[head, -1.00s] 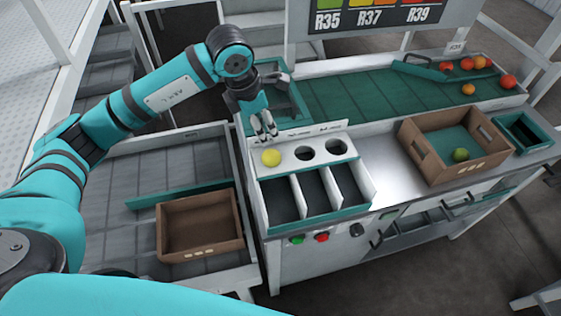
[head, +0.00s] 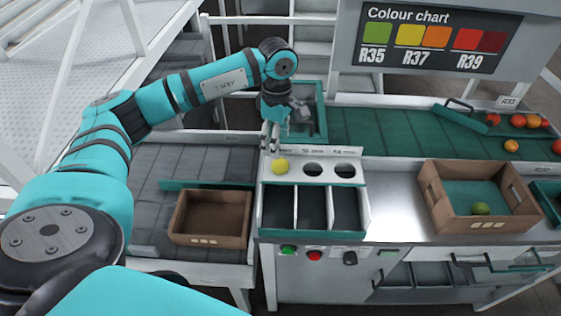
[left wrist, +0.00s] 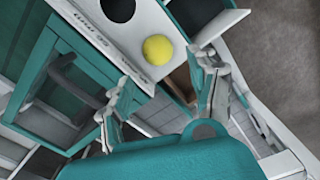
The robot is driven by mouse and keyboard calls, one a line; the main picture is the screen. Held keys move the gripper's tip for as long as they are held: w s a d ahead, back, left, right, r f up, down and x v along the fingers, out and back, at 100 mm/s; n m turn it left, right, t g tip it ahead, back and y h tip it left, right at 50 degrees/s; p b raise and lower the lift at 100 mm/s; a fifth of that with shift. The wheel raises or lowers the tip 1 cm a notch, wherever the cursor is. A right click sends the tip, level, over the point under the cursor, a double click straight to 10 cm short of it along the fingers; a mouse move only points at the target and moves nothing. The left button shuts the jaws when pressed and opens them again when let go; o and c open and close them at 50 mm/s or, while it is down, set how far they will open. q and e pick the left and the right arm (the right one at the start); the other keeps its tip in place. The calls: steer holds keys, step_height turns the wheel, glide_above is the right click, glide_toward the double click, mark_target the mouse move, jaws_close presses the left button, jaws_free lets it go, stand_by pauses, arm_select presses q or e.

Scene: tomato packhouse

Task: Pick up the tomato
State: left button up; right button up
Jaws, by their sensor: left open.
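A yellow tomato (head: 280,166) sits at the leftmost of three round holes in the white panel (head: 341,157). In the left wrist view it shows as a yellow ball (left wrist: 158,50) beside a dark round hole. My left gripper (head: 271,146) is open and empty, its fingers pointing down just above and behind the yellow tomato. In the left wrist view the left gripper (left wrist: 167,73) has its fingers spread, with the tomato beyond and between the tips, apart from them. My right gripper is not in view.
Three open bins (head: 312,207) lie in front of the panel. An empty box (head: 208,240) stands at left. Red and orange tomatoes (head: 511,146) lie on the green belt (head: 380,135). Steel worktop (head: 395,185) is bare.

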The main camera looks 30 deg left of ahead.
mark_target(280, 160)
arm_select(q)
step_height(280, 160, down, 3)
steer(key=shift+d+r+p, duration=0.1)
steer(key=shift+d+p, duration=0.05)
steer(key=shift+p, duration=0.2)
steer(key=shift+f, duration=0.25)
step_height(280, 160, down, 4)
steer(key=p, duration=0.3)
steer(key=shift+w+d+f, duration=0.1)
steer(key=shift+w+f, duration=0.05)
steer(key=shift+f, duration=0.25)
steer(key=c, duration=0.6)
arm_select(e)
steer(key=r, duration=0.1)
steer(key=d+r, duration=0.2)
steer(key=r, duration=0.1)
